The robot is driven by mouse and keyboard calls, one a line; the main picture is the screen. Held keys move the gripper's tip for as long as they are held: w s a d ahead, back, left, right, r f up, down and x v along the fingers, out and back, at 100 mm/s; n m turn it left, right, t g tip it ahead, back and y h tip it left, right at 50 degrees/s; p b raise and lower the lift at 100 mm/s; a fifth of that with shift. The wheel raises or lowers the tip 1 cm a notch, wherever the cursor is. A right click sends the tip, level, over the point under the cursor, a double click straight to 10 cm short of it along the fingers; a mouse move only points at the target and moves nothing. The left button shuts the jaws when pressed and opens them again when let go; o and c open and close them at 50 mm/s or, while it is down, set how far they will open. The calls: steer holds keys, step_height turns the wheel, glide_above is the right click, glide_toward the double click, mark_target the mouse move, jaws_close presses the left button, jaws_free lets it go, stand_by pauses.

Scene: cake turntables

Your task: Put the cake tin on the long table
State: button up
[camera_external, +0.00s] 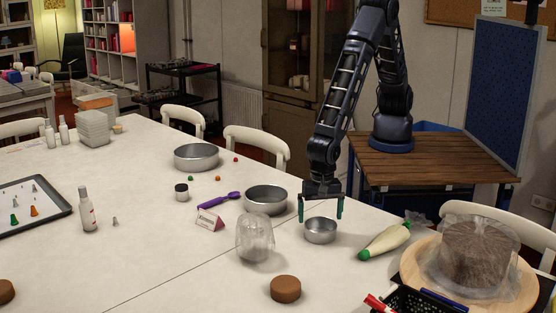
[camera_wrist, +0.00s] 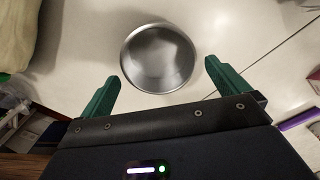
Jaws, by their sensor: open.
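A small round metal cake tin (camera_external: 320,232) stands upright on the long white table (camera_external: 150,262), empty. In the wrist view the same tin (camera_wrist: 158,60) lies between and just ahead of my fingertips. My gripper (camera_external: 320,212) is open, pointing down over the small tin, with one green finger to each side. In the wrist view my gripper (camera_wrist: 161,76) holds nothing. A medium tin (camera_external: 266,200) stands to the left of the small one, and a larger tin (camera_external: 196,157) stands farther back on the same table.
A green-tipped piping bag (camera_external: 385,242) and a wrapped cake (camera_external: 478,255) on a wooden board lie to the right. The table's front left has bare room.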

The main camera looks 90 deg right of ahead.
step_height(320, 180, up, 7)
stand_by(0.3)
steer(key=w+d+r+n+t+y, duration=0.1)
steer(key=w+d+r+n, duration=0.25)
steer(key=d+r, duration=1)
steer(key=w+d+r+n+y, duration=0.1)
steer(key=w+d+r+n, duration=0.25)
steer(key=d+r, duration=0.95)
steer(key=s+d+r+n+t, duration=0.1)
steer(key=s+d+r+n, duration=0.15)
steer(key=d, duration=0.75)
steer(key=s+d+r+n+t, duration=0.15)
steer(key=s+d, duration=0.25)
steer(key=d, duration=0.5)
steer(key=s+d+r+n+t+h, duration=0.1)
steer(key=s+d+n, duration=0.4)
steer(key=s+d, duration=0.7)
steer(key=shift+s+r+h, duration=0.15)
steer(key=shift+s+h, duration=0.35)
steer(key=shift+s, duration=0.25)
